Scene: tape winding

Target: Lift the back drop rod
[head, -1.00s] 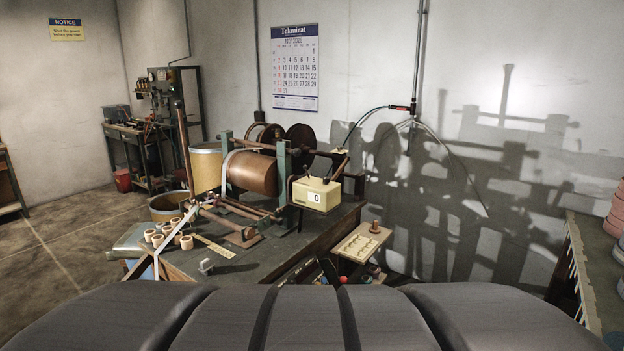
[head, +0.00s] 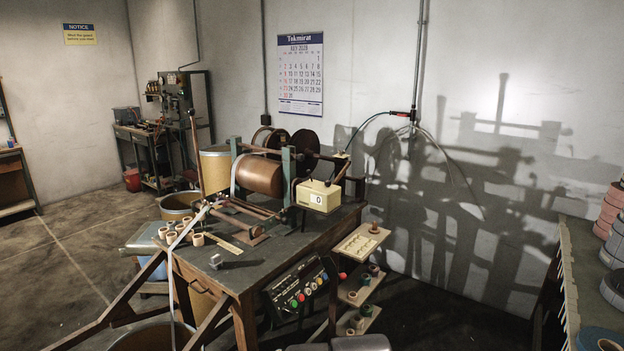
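The winding machine stands on a dark bench (head: 290,255) ahead of me, with a large brown drum (head: 258,175) between green posts (head: 288,180). Several thin reddish-brown rods (head: 250,208) run low in front of the drum. I cannot tell at this size which one is the back drop rod. A pale tape (head: 203,212) passes by the left ends of the rods and hangs down over the bench's front edge. My gripper is not in view.
A cream counter box (head: 318,196) sits right of the drum. Several small rolls (head: 197,240) stand at the bench's left corner. A button panel (head: 298,288) and small shelves (head: 358,290) are at the front right. Another table (head: 590,270) is at the far right. Floor at left is open.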

